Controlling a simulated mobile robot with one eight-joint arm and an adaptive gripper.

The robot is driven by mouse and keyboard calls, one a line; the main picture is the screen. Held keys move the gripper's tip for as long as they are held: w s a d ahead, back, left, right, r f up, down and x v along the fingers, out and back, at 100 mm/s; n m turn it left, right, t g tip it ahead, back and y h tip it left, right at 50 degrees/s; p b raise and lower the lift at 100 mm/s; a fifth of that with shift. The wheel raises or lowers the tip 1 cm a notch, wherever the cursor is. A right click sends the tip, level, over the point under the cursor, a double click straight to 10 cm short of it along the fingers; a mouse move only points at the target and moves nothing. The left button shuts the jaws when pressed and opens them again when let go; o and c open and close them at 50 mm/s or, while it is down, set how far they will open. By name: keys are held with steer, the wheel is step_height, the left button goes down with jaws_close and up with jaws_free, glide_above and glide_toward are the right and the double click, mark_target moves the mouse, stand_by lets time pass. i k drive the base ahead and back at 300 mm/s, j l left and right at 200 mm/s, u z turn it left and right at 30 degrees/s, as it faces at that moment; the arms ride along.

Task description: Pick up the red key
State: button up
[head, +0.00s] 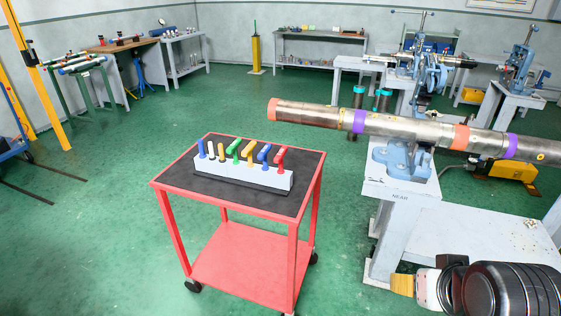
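The red key (281,156) stands upright at the right end of a white holder (240,174), with its bent red handle on top. The holder rests on the black top of a red cart (168,183). A blue key (264,152) stands just left of the red key. The red key's lower part is hidden in the holder.
Further blue, white, yellow and green keys fill the holder. A long metal pipe (398,125) in a blue vise (402,158) extends toward the cart from the right, behind it. A white bench (470,240) is at right. Green floor (90,230) is clear left of the cart.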

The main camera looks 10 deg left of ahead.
mark_target(279, 159)
steer(key=i+j+u, duration=0.1)
steer(key=i+u, duration=0.3)
steer(key=i, duration=0.3)
steer(key=i+l+u, duration=0.1)
steer(key=i+u, duration=0.35)
steer(key=i, duration=0.25)
